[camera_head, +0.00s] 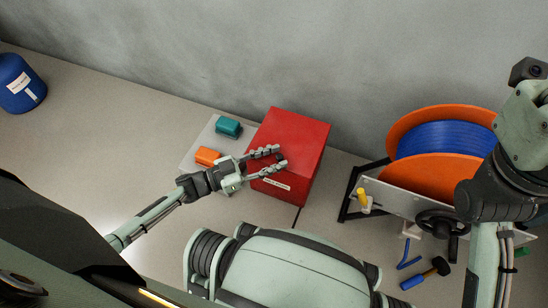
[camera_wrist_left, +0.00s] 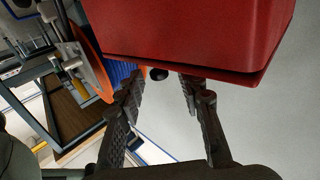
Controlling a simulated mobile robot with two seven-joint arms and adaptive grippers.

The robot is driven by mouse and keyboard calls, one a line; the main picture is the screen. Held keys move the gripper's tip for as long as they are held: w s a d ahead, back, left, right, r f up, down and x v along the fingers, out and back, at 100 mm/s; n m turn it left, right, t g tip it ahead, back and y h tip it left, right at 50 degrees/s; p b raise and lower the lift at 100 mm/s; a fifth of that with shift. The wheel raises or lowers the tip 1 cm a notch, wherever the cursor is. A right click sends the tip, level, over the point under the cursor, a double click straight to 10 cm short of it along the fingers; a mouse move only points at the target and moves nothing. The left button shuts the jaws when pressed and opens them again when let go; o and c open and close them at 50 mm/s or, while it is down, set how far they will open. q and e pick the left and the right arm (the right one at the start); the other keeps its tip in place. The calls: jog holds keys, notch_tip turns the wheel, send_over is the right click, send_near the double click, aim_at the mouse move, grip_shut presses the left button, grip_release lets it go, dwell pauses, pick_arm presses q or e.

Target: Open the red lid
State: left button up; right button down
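The red box with its red lid (camera_head: 296,135) stands on the floor against the grey wall, and the lid looks closed. A white label is on its front side. In the left wrist view the red box (camera_wrist_left: 190,30) fills the top, with a dark seam along its lower edge. My left gripper (camera_head: 272,159) is at the box's left front side, its fingers spread and pointing right. The left wrist view shows the two fingers (camera_wrist_left: 163,88) apart below the red edge, with a small dark knob between them; contact cannot be told. My right gripper is out of view.
A teal block (camera_head: 228,126) and an orange block (camera_head: 207,156) sit on a pale plate left of the box. An orange reel with blue cable (camera_head: 440,140) stands on a frame at right. A blue-handled hammer (camera_head: 426,273) lies before it. A blue drum (camera_head: 20,85) is far left.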

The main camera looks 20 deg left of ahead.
pick_arm(q)
jog(key=shift+w+d, duration=0.1)
jog(key=shift+d, duration=0.05)
grip_shut()
dwell(0.4)
